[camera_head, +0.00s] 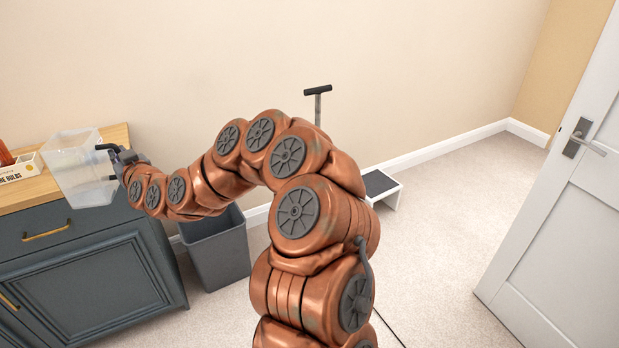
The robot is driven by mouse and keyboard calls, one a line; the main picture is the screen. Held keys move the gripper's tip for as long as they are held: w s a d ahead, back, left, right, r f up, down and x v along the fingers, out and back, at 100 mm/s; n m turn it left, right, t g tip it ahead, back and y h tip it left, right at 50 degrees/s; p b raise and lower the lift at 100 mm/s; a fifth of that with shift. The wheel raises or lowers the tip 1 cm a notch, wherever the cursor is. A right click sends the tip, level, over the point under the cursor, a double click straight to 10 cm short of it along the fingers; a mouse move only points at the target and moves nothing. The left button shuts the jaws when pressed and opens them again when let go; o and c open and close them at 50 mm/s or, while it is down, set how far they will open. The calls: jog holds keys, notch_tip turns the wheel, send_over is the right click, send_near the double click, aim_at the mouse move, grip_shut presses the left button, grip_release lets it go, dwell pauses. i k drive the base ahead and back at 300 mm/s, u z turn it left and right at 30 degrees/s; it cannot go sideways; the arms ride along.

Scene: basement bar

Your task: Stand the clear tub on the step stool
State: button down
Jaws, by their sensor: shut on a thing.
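The clear tub (78,168) is a see-through box at the left, tilted, in front of the cabinet's wooden top near its right end. My gripper (108,160) is at the tub's right side and shut on it. I cannot tell whether the tub touches the cabinet top. The step stool (388,194) stands on the carpet by the back wall, right of my arm. It has a dark tread, white sides and a tall post with a black handle (318,90). My arm hides part of the stool.
The blue-grey cabinet (95,275) bears a box of bulbs (20,168) at the left. A grey bin (217,255) stands beside the cabinet, below my arm. A white door (570,200) stands at the right. The carpet between stool and door is clear.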

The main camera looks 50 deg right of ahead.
aim_at(374, 183)
jog(key=z, duration=0.5)
jog(key=k, duration=0.6)
jog(key=z, duration=1.25)
jog(key=i, duration=2.65)
jog(key=u, duration=0.5)
